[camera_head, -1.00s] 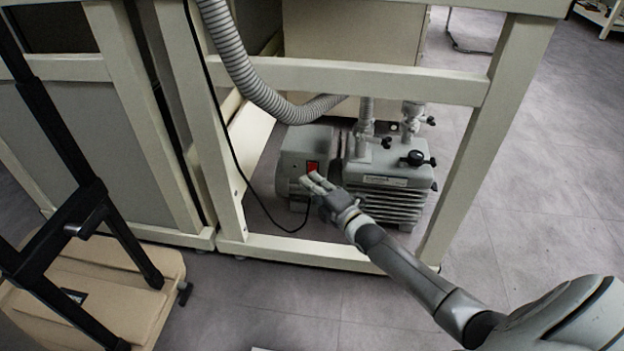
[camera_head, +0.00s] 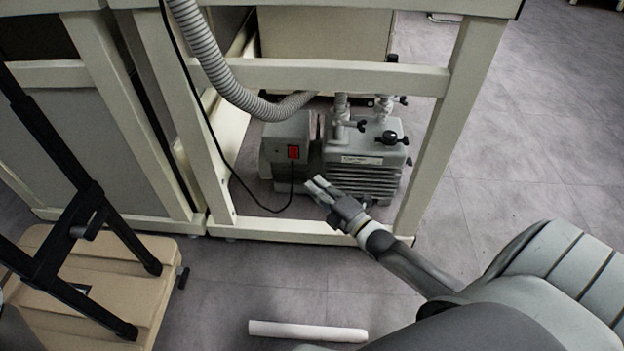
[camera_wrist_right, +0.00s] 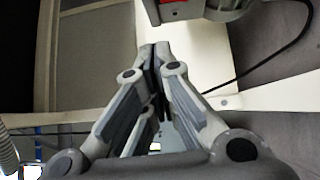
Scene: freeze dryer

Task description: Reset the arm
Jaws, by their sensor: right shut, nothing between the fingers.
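My right arm comes in from the lower right in the head view. Its gripper (camera_head: 318,186) is in front of the frame's lower opening, below and right of the pump's red switch, apart from it. The right wrist view shows the fingers (camera_wrist_right: 155,50) together with nothing between them. The grey vacuum pump (camera_head: 365,165) stands inside the frame, with the red switch (camera_head: 293,152) on its grey box. In the wrist view, part of the red switch (camera_wrist_right: 180,10) shows at the top edge. My left gripper is not in view.
The cream frame (camera_head: 340,78) surrounds the pump, with a lower bar (camera_head: 280,230) close to my right forearm. A ribbed hose (camera_head: 210,60) and a black cable hang at its left. A cream wheeled base with a black frame (camera_head: 75,225) stands left. A white tube (camera_head: 308,331) is low on the floor.

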